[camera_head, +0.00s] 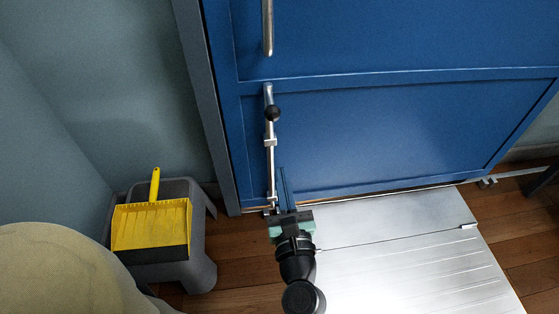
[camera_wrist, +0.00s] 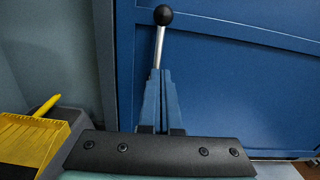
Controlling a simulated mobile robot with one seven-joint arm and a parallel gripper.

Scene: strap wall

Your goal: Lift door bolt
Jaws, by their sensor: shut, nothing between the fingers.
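The door bolt (camera_head: 271,165) is a slim silver vertical rod near the lower left edge of the blue door (camera_head: 370,140). It runs through small brackets and has a round black knob (camera_head: 273,114) towards its top. My gripper (camera_head: 283,172) is shut and empty, its blue fingers pointing up just right of the lower rod and below the knob. In the wrist view the shut fingers (camera_wrist: 161,74) hide the lower part of the rod. The knob (camera_wrist: 163,15) stands above the fingertips there. Whether the fingers touch the rod I cannot tell.
A yellow dustpan (camera_head: 150,226) lies on a grey step stool (camera_head: 200,262) at the left. A silver ramp (camera_head: 410,260) covers the floor before the door. A long silver handle (camera_head: 267,28) is above the bolt. A beige rounded object (camera_head: 65,275) is at lower left.

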